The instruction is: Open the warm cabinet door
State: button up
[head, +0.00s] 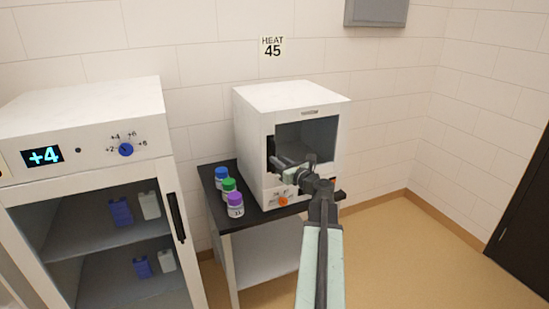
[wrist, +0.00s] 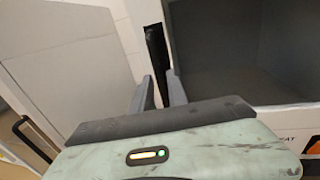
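The warm cabinet (head: 255,135) is a white box on a dark-topped stand, below a "HEAT 45" sign. Its front door has a large dark window (head: 318,132) and looks closed. The upright black door handle (head: 270,147) is at the left edge of the front; it also shows in the wrist view (wrist: 156,55). My gripper (head: 277,161) is at the lower part of the handle. In the wrist view, the narrow-set fingers (wrist: 160,88) lie on either side of the handle and appear shut on it; contact is partly hidden.
Bottles with blue (head: 221,173), green (head: 229,184) and purple (head: 235,199) caps stand on the stand top (head: 213,190), left of the cabinet. An orange knob (head: 283,201) is below the door. A "+4" cabinet (head: 80,105) stands left. Floor (head: 400,250) at right is clear.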

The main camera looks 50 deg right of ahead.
aim_at(274, 171)
jog(key=w, duration=0.3)
jog(key=shift+d, duration=0.3)
grip_shut()
dwell(1.0)
